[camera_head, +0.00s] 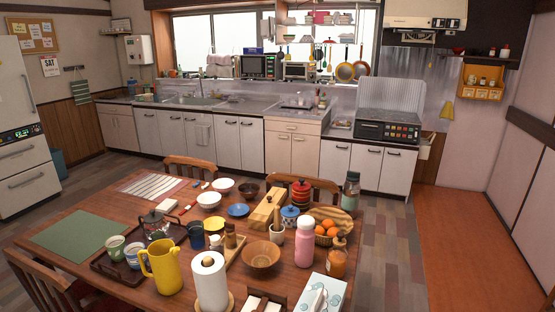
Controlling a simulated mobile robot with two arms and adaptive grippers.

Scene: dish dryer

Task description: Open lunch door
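Nothing in view is clearly marked as a lunch door. A black-and-steel appliance (388,130) with a button panel stands on the right end of the counter, its front closed. A microwave (257,67) and a toaster oven (299,71) stand on the window shelf; both look shut. White cabinet doors (227,143) under the counter are closed. A wooden box (262,211) and a red stacked pot (300,193) are on the table, both closed. Neither of my grippers is in view.
A wooden dining table (185,292) crowded with dishes fills the foreground. Chairs (188,167) stand around it. A fridge (22,130) is at the left. The wooden floor (395,255) right of the table is clear, as is the reddish floor (465,245) beyond it.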

